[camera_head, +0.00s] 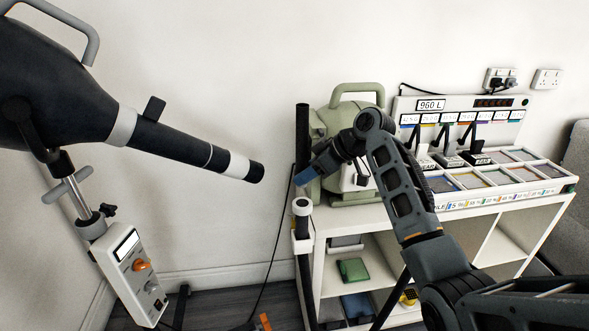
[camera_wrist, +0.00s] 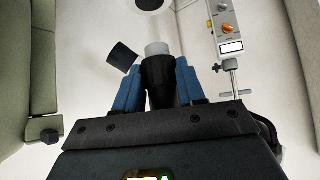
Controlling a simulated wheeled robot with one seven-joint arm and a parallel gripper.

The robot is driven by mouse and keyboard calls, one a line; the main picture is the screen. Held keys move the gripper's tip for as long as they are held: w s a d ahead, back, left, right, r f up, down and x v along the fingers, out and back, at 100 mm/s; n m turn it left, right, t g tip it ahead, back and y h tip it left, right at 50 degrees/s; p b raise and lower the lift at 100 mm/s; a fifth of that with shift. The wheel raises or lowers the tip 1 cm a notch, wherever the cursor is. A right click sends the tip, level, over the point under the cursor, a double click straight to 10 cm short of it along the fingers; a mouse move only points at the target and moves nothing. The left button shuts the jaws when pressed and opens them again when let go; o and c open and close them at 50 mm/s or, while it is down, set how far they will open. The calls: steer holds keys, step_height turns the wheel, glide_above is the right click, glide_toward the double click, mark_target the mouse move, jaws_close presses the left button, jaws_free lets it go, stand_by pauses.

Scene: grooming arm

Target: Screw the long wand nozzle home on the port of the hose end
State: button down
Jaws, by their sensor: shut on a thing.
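The long black wand nozzle (camera_head: 302,128) stands upright in the head view. My gripper (camera_head: 303,178) is shut on it near its lower end. In the wrist view, my gripper's blue fingers (camera_wrist: 160,85) clasp its black tapered body (camera_wrist: 160,90), and its grey end collar (camera_wrist: 157,49) sticks out free. The hose end (camera_head: 302,208) has a light ring round a dark opening and sits just below my gripper in a white holder. A light-ringed dark round at the top of the wrist view looks like its port (camera_wrist: 150,4). A gap shows between collar and ring.
A black dryer (camera_head: 180,145) with a white band reaches in from the left, its tip close to my gripper. A green machine (camera_head: 335,125) stands behind on a white shelf unit (camera_head: 480,212). A rack with trays (camera_head: 470,185) is at right. A control box (camera_head: 135,262) hangs at lower left.

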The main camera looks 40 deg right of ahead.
steer(key=shift+r, duration=0.1)
stand_by(0.3)
steer(key=shift+s+d, duration=0.1)
steer(key=shift+f+b, duration=1.45)
steer(key=shift+f, duration=1.05)
steer(key=shift+f+b, duration=0.55)
steer(key=shift+f, duration=0.6)
stand_by(0.4)
steer(key=shift+p, duration=0.35)
steer(key=shift+s+a+m+t+h+p, duration=0.1)
steer(key=shift+m+t+h+p, duration=0.1)
steer(key=shift+m+h+p, duration=0.35)
steer(key=shift+s+a+m+t+h+p, duration=0.1)
steer(key=shift+m+t+h+p, duration=0.1)
steer(key=shift+m+h+p, duration=0.35)
steer(key=shift+a+m+h+p, duration=0.1)
steer(key=shift+m+h+p, duration=0.5)
steer(key=shift+m, duration=0.4)
steer(key=shift+f, duration=0.15)
